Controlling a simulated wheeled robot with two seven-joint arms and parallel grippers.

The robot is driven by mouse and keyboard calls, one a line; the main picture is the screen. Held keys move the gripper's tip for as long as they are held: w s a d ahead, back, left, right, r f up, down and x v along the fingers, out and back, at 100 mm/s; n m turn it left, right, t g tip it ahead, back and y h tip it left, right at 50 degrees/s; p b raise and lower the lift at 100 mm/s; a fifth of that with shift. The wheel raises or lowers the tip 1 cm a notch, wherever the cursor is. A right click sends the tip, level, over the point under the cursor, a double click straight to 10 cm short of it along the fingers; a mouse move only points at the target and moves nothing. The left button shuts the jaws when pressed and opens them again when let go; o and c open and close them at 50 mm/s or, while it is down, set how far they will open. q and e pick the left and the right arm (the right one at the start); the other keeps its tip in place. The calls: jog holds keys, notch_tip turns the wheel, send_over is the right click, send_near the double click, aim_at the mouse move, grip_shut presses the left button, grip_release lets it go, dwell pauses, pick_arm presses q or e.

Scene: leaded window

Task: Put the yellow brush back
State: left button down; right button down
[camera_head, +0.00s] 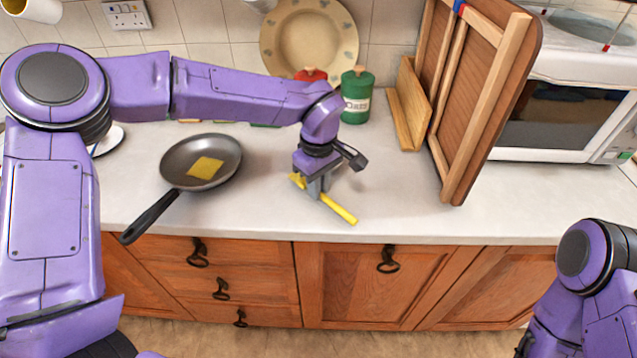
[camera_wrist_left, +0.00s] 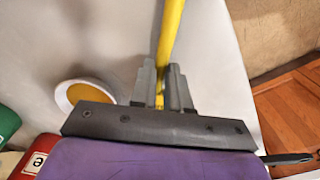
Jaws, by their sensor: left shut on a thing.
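The yellow brush (camera_head: 338,209) is a thin yellow stick held low over the white worktop near its front edge. It lies aslant, its long end towards the front right. My left gripper (camera_head: 316,190) is shut on it from above. The left wrist view shows the yellow handle (camera_wrist_left: 171,30) between the two grey fingers (camera_wrist_left: 163,88), running away from them. I cannot see bristles, and I cannot tell whether the brush touches the worktop. My right arm shows at the lower right, but its fingers are not visible.
A dark frying pan (camera_head: 202,150) with a yellow piece in it stands left of my left gripper. A green canister (camera_head: 357,97) and a red one (camera_head: 311,75) stand behind. Wooden boards (camera_head: 478,110) lean at right. A white round thing (camera_wrist_left: 62,96) shows in the wrist view.

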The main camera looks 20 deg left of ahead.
pick_arm(q)
jog(key=shift+f, duration=0.45)
jog(key=c, duration=1)
grip_release()
